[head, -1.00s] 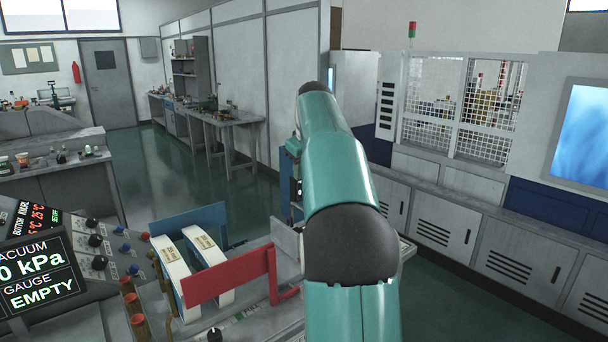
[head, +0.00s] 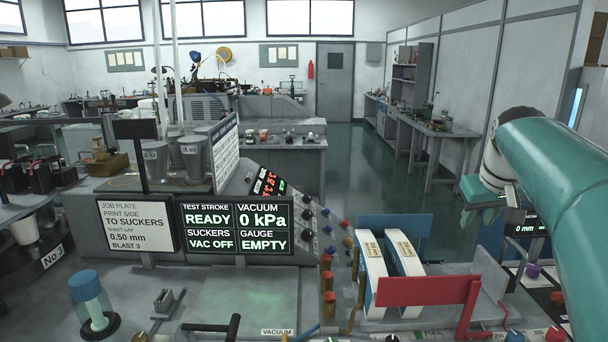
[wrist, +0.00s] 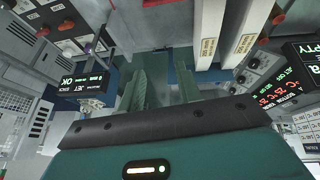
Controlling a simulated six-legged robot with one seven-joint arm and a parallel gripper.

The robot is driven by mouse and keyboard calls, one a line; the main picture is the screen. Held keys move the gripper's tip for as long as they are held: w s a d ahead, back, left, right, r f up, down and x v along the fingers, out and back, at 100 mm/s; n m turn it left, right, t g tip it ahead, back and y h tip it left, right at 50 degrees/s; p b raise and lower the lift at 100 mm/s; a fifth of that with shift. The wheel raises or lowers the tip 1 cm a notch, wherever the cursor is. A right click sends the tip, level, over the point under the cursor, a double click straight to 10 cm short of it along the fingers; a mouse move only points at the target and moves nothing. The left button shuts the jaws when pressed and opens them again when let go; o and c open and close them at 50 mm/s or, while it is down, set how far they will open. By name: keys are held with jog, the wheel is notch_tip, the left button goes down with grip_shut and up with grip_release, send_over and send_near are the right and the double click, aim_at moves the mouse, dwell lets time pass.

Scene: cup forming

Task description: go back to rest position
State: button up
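My teal arm (head: 565,190) reaches in from the right edge of the head view, off to the right of the machine bench. In the wrist view my gripper (wrist: 162,88) shows two green fingers standing apart with nothing between them. It is clear of the two white labelled bars (wrist: 222,40), which appear beyond it. The same white bars stand in the head view (head: 390,272) between a blue plate (head: 394,227) and a red plate (head: 428,291). My fingertips cannot be made out in the head view.
The job plate sign (head: 136,223) and the control display (head: 235,228) stand on the bench; the display reads READY, VAC OFF, 0 kPa and EMPTY. A blue-capped cylinder (head: 92,300) is at front left. Two grey cups (head: 192,155) stand behind the signs. Open green floor (head: 350,160) lies beyond.

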jog(key=s+a+f, duration=0.3)
jog(key=s+a, duration=0.2)
jog(key=a, duration=0.2)
jog(key=s+a+f, duration=0.3)
jog(key=s+a, duration=0.2)
jog(key=a, duration=0.2)
jog(key=s+a+f+y, duration=0.1)
jog(key=s+a+f, duration=0.6)
jog(key=s+f, duration=0.3)
jog(key=shift+s+a+t+y, duration=0.15)
jog(key=shift+s+t+y, duration=0.15)
jog(key=shift+s, duration=0.55)
